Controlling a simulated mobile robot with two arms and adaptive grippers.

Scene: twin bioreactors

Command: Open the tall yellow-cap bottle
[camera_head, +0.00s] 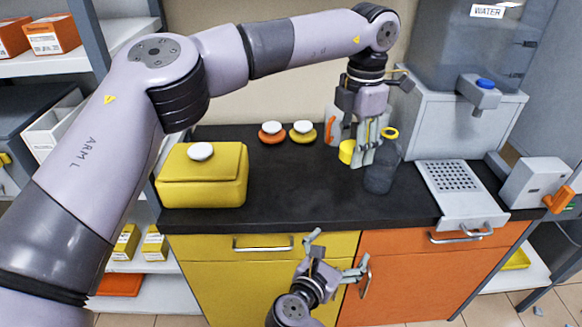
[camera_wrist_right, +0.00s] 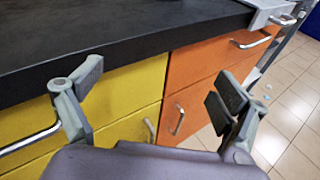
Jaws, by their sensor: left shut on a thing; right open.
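The tall bottle (camera_head: 381,178) is dark, see-through and upright on the black worktop, with a yellow ring (camera_head: 390,133) at its top. A yellow cap (camera_head: 347,152) shows just left of it, apart from the bottle top. My left gripper (camera_head: 367,157) points down between the two, its fingers overlapping the bottle's left edge in the picture. It is shut, seemingly on the yellow cap, which the fingers partly hide. My right gripper (camera_head: 338,257) is open and empty in front of the cabinet doors. Its spread fingers also show in the right wrist view (camera_wrist_right: 158,100).
A yellow box (camera_head: 203,183) with a white knob stands at the left of the worktop (camera_head: 295,190). Orange and yellow lids (camera_head: 302,132) with white knobs lie at the back. The water dispenser (camera_head: 448,122) and its drip tray (camera_head: 462,207) stand right. The front middle worktop is clear.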

